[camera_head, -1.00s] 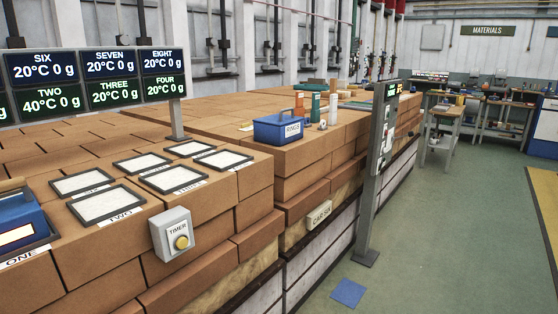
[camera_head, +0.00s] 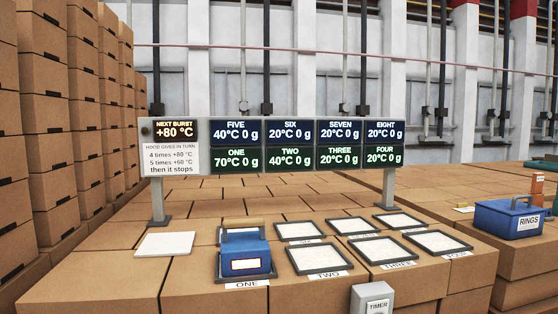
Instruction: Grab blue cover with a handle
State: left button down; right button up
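Neither of my grippers is in view.
Empty framed pads (camera_head: 318,257) lie right of the cover, and a white plate (camera_head: 165,244) lies left. A display board (camera_head: 290,146) stands behind. A grey timer box (camera_head: 371,299) is at the front edge. A blue RINGS box (camera_head: 508,220) is far right.

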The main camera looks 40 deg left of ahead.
aim_at(243, 253)
jog(key=u, duration=1.65)
